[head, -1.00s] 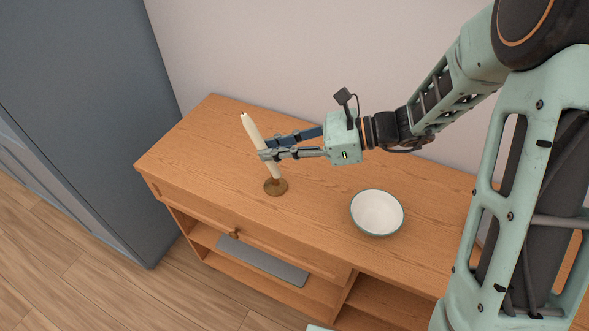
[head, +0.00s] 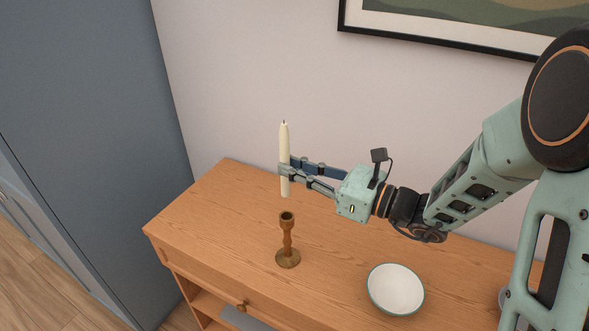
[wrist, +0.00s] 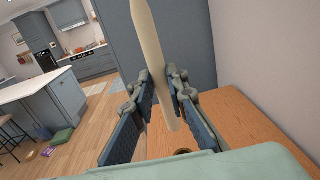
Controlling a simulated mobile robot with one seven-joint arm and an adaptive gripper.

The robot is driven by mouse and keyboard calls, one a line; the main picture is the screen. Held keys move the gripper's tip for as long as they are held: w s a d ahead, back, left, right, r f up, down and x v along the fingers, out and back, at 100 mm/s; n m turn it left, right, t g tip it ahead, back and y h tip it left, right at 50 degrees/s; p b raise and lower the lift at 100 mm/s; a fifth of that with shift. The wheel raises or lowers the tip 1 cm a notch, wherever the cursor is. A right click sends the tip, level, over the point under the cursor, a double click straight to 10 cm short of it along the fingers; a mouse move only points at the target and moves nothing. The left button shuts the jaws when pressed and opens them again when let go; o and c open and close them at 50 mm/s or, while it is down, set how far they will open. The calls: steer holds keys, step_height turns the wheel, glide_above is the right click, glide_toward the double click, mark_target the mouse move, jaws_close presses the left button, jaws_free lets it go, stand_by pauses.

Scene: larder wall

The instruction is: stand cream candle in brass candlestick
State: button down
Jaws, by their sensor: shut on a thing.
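The cream candle (head: 285,146) is upright in the head view, its lower end above the brass candlestick. My gripper (head: 285,172) is shut on the candle's lower half. The brass candlestick (head: 288,240) stands upright on the wooden sideboard, its cup empty and apart from the candle's lower end. In the wrist view the candle (wrist: 150,50) passes between the two fingers of my gripper (wrist: 162,95). Only a small part of the candlestick's rim (wrist: 183,151) shows there, low in the picture.
A white bowl with a green rim (head: 396,288) sits on the sideboard (head: 215,215), right of the candlestick. A grey-blue cabinet (head: 95,130) stands left of the sideboard. A framed picture (head: 450,28) hangs on the wall behind. The sideboard top around the candlestick is mostly clear.

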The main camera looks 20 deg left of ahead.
steer(key=shift+f+b, duration=2.5)
steer(key=shift+f, duration=0.45)
steer(key=shift+f+b, duration=0.2)
steer(key=shift+b, duration=0.1)
steer(key=shift+f, duration=0.35)
steer(key=shift+f+b, duration=1.35)
steer(key=c, duration=1.8)
jaws_free()
steer(key=shift+d, duration=0.1)
